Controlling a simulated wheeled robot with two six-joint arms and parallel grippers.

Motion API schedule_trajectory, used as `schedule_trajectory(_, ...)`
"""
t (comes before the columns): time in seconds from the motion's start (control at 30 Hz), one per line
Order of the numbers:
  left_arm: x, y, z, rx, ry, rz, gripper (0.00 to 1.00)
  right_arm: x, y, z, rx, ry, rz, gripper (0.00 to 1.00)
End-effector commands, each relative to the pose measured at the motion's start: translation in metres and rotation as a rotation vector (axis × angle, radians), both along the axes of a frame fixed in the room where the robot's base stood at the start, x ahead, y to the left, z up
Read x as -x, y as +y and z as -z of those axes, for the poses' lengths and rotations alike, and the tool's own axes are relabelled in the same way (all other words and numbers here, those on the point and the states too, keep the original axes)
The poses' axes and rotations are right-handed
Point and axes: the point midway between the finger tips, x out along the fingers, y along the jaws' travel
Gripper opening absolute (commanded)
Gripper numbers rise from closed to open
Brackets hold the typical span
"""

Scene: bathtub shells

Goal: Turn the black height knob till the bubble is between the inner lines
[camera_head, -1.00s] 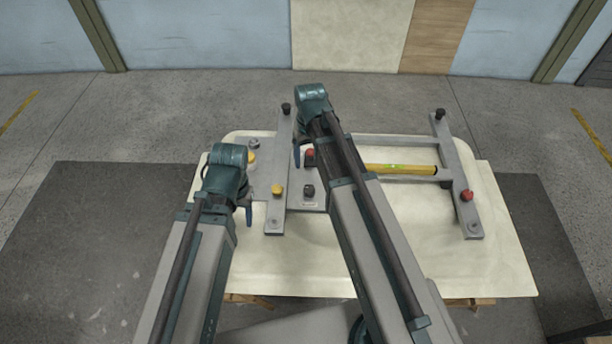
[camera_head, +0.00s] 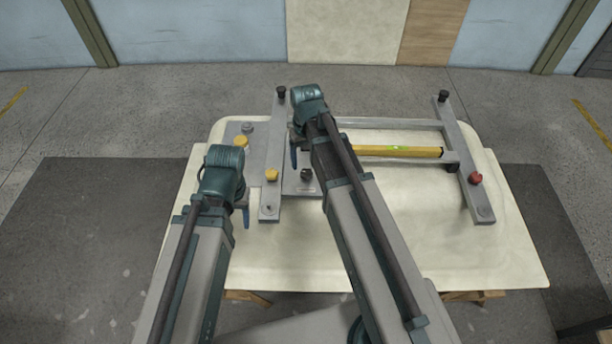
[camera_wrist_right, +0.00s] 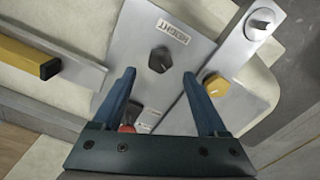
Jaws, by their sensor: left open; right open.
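The black height knob (camera_head: 306,174) sits on a grey plate beside my right arm. In the right wrist view the knob (camera_wrist_right: 160,60) stands beside the "HEIGHT" label (camera_wrist_right: 173,32), just ahead of and between the fingertips of my open right gripper (camera_wrist_right: 160,74). I see no contact. In the head view my right gripper (camera_head: 294,152) is mostly hidden by its wrist. The yellow level (camera_head: 415,152) has a green vial (camera_head: 398,148). Its bubble and lines are too small to read. My left gripper (camera_head: 246,218) is open beside the left rail, mostly hidden by its wrist.
Yellow knobs (camera_head: 271,175) sit on the left rail and plate (camera_head: 240,142). A red knob (camera_head: 475,178) is on the right rail (camera_head: 462,140). Another red knob (camera_wrist_right: 128,118) shows near a right finger. The cream shell (camera_head: 380,255) is bare in front.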

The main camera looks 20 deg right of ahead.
Motion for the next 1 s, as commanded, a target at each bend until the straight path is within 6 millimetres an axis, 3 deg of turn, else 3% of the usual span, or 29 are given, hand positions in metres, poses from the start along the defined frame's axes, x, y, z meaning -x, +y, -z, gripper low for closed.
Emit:
schedule_trajectory(0.03, 0.000, 0.000, 0.015, 0.000, 0.000, 0.000, 0.57, 0.000, 0.000, 0.015, 0.000, 0.000, 0.000, 0.76)
schedule_trajectory(0.3, 0.000, 0.000, 0.044, 0.000, 0.000, 0.000, 0.57, 0.000, 0.000, 0.044, 0.000, 0.000, 0.000, 0.76)
schedule_trajectory(0.67, 0.000, 0.000, 0.046, 0.000, 0.000, 0.000, 0.57, 0.000, 0.000, 0.046, 0.000, 0.000, 0.000, 0.76)
schedule_trajectory(1.0, 0.000, 0.000, 0.046, 0.000, 0.000, 0.000, 0.57, 0.000, 0.000, 0.046, 0.000, 0.000, 0.000, 0.18)
